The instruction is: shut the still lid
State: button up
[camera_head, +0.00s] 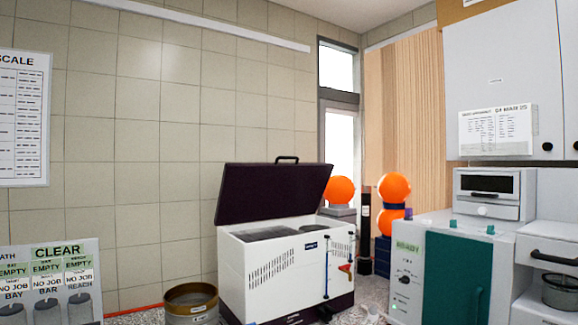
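The still (275,270) is a white floor-standing box with vent slots and a dark base, in the middle of the head view. Its lid (272,194) is dark purple-brown, hinged along one edge and raised at a slant, with a black handle (287,159) at its top edge. The open top shows dark grey panels (268,234) inside. A clear tube and a red tap are on its right-hand face. My gripper is not in view.
A round brass-rimmed sieve or tub (191,301) stands left of the still. A status board (52,283) is at lower left. A white cabinet with a teal door (455,278) stands at right. Orange balls (394,188) are behind. Speckled floor shows between the still and the cabinet.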

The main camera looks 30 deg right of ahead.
aim_at(249, 193)
jog(key=i+l, duration=0.7)
jog(key=l, duration=0.1)
